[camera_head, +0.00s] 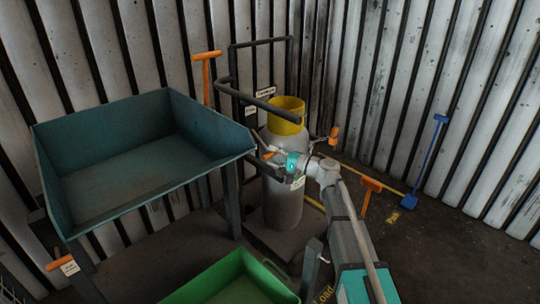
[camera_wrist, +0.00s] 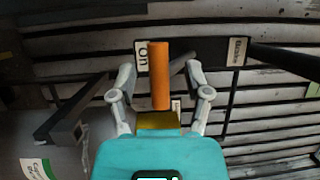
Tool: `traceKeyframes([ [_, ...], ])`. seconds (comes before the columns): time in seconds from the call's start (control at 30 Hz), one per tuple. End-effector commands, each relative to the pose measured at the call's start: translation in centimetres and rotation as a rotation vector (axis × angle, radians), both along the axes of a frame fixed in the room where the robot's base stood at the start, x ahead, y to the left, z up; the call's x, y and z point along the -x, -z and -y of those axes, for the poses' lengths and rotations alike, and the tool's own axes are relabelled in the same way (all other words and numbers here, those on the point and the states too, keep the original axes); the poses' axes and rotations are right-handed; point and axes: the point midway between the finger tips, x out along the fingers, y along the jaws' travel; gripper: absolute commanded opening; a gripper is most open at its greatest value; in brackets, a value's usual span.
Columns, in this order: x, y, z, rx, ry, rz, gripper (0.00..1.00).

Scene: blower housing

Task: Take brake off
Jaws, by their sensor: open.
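An orange handle (camera_wrist: 159,75) stands upright in the wrist view, between the two fingers of my gripper (camera_wrist: 157,82). The fingers are spread, with a gap on each side of the handle. Behind it are a white label reading "On" (camera_wrist: 141,57) and another label (camera_wrist: 236,51) whose word I cannot read surely. In the head view my gripper (camera_head: 268,152) is beside the grey cylinder (camera_head: 283,205) with the yellow top (camera_head: 287,115). A small orange piece (camera_head: 270,155) shows there, partly hidden by my gripper.
A blue-grey tray (camera_head: 135,160) on legs stands left, with a green bin (camera_head: 235,280) in front. Another orange handle (camera_head: 334,134) sticks out right of the cylinder. An orange-handled tool (camera_head: 371,187) and a blue one (camera_head: 430,160) stand right.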

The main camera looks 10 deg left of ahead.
Motion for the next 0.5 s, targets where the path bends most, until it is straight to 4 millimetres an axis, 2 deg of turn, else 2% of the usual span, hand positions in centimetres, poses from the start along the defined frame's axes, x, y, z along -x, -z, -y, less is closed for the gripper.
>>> traceKeyframes([
  [0.2,-0.23,-0.07,-1.03,0.000,0.001,0.000,0.63],
  [0.5,-0.22,-0.07,-1.11,0.000,0.001,0.000,0.63],
])
